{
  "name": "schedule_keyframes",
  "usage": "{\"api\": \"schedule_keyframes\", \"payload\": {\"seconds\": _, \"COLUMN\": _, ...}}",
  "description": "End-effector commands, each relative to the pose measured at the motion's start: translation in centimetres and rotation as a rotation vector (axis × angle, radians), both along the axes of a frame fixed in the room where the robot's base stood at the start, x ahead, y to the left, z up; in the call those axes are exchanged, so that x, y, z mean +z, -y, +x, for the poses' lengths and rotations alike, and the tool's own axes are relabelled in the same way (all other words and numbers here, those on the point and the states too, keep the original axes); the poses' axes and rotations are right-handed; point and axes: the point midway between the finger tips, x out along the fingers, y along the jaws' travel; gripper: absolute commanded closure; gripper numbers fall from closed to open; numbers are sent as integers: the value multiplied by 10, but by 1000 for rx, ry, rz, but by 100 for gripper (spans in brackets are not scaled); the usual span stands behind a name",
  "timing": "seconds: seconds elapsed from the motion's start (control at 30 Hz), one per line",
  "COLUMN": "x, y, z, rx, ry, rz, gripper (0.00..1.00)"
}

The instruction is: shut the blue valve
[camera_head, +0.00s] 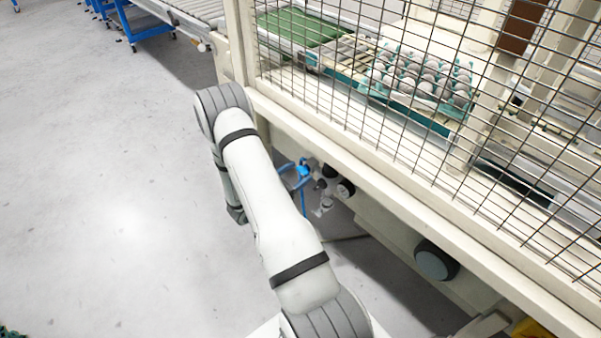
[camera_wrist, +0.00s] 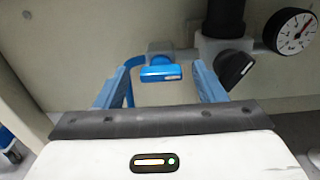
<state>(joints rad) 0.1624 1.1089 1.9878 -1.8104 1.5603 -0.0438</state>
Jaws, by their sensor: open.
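The blue valve (camera_wrist: 162,74) has a flat blue handle on a grey body, set on pipework against a beige panel in the wrist view. The handle lies crosswise in that picture. In the head view the valve (camera_head: 304,170) is a small blue shape under the machine's edge. My gripper (camera_wrist: 160,68) is open, with one blue finger to the left of the handle and one to the right. Gaps show on both sides, so neither finger visibly touches it. In the head view my arm hides most of the gripper.
A black-handled valve (camera_wrist: 235,66) sits just right of my right finger.

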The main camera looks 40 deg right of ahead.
Motion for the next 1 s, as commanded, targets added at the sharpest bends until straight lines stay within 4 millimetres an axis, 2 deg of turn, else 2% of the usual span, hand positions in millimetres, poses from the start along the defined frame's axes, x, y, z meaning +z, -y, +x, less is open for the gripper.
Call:
{"api": "schedule_keyframes", "payload": {"seconds": 0.13, "x": 0, "y": 9, "z": 1, "rx": 0, "ry": 1, "rz": 0, "gripper": 36}}
{"api": "schedule_keyframes", "payload": {"seconds": 0.37, "x": 0, "y": 10, "z": 1, "rx": 1, "ry": 0, "rz": 0, "gripper": 36}}
{"api": "schedule_keyframes", "payload": {"seconds": 0.9, "x": 0, "y": 9, "z": 1, "rx": 2, "ry": 1, "rz": 0, "gripper": 79}}
{"api": "schedule_keyframes", "payload": {"seconds": 0.93, "x": 0, "y": 9, "z": 1, "rx": 2, "ry": 1, "rz": 0, "gripper": 81}}
{"api": "schedule_keyframes", "payload": {"seconds": 0.97, "x": 0, "y": 21, "z": 0, "rx": -2, "ry": 2, "rz": 0, "gripper": 80}}
{"api": "schedule_keyframes", "payload": {"seconds": 1.0, "x": 1, "y": 16, "z": 1, "rx": 1, "ry": 1, "rz": 0, "gripper": 81}}
